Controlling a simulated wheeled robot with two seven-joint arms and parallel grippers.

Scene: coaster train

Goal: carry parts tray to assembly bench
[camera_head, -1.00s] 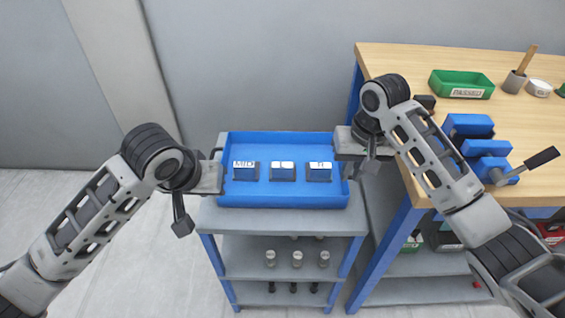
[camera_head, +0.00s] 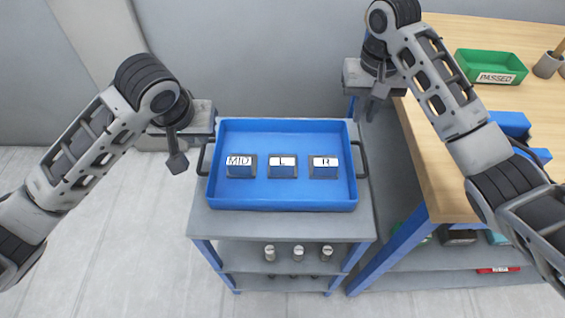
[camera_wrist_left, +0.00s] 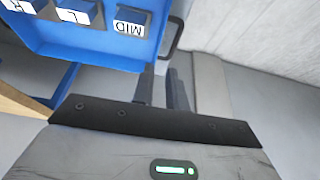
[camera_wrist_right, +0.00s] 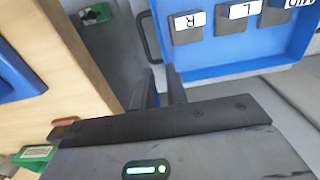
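The parts tray (camera_head: 283,204) is a blue open box with a black handle at each end. It rests on the top of a grey cart (camera_head: 300,222). In it stand several dark blocks with white labels: MID (camera_head: 240,166), L (camera_head: 283,167) and R (camera_head: 324,167). My left gripper (camera_wrist_left: 163,88) is open and empty, just off the left handle (camera_wrist_left: 173,38). My right gripper (camera_wrist_right: 158,90) is open and empty, off the right handle (camera_wrist_right: 149,38); in the head view it is above and behind that handle. The assembly bench (camera_head: 440,150) has a wooden top and stands right of the cart.
The bench carries a green PASSED bin (camera_head: 491,67), a blue tool (camera_head: 512,125) and a cup (camera_head: 547,65). Its front left part is bare wood. Several small parts stand on the cart's lower shelf (camera_head: 285,262). A wall closes the back; bare floor lies left.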

